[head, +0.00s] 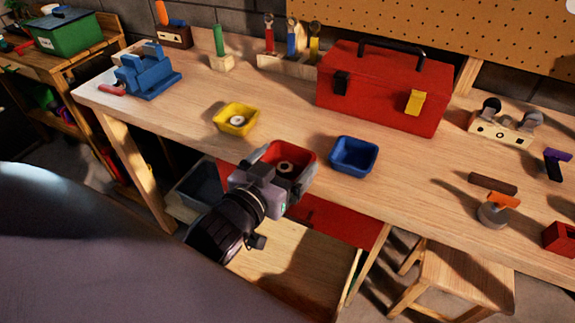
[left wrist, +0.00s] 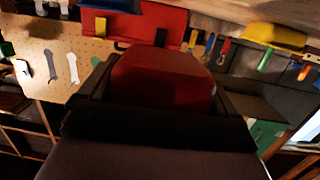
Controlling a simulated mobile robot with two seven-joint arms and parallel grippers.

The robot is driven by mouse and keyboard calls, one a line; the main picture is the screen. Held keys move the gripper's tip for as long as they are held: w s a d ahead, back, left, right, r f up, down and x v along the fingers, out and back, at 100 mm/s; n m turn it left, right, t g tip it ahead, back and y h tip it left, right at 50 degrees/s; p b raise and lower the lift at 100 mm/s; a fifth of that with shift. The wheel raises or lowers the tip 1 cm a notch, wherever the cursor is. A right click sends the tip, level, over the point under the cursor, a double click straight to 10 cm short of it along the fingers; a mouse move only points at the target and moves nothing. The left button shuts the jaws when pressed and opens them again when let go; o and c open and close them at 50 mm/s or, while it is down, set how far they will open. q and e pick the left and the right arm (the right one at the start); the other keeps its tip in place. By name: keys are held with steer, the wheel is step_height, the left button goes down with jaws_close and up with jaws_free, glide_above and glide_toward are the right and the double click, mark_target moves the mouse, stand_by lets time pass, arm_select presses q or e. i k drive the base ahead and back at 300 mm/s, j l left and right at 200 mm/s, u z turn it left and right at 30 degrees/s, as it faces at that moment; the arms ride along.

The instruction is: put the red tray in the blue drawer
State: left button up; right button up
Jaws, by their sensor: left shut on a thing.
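My left gripper (head: 278,180) is shut on the red tray (head: 300,158), which has a round nut-like piece inside. The gripper holds the tray by its near side, at the front edge of the workbench. In the left wrist view the red tray (left wrist: 165,80) fills the middle, between the fingers (left wrist: 163,105). Below the bench front, left of my gripper, is a dark blue-grey open box or drawer (head: 197,190); its inside is partly hidden, and I cannot tell whether it is the blue drawer. My right gripper is not in view.
A yellow tray (head: 236,118) with a ring-shaped piece and an empty blue tray (head: 354,156) stand on the bench near the red tray. A red toolbox (head: 385,88) stands behind. A red panel (head: 335,220) shows under the bench front. A wooden stool (head: 470,275) stands at right.

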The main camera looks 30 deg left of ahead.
mark_target(240, 256)
steer(key=l+u, duration=0.15)
steer(key=u, duration=0.45)
steer(key=l+u, duration=0.5)
steer(key=k+l+u, duration=0.1)
steer(key=l, duration=0.15)
steer(key=k+l+u, duration=0.15)
steer(key=k+l, duration=0.15)
steer(key=l, duration=0.25)
steer(key=k+l, duration=0.15)
steer(key=l, duration=0.25)
steer(key=k+l+u, duration=0.1)
steer(key=l, duration=0.35)
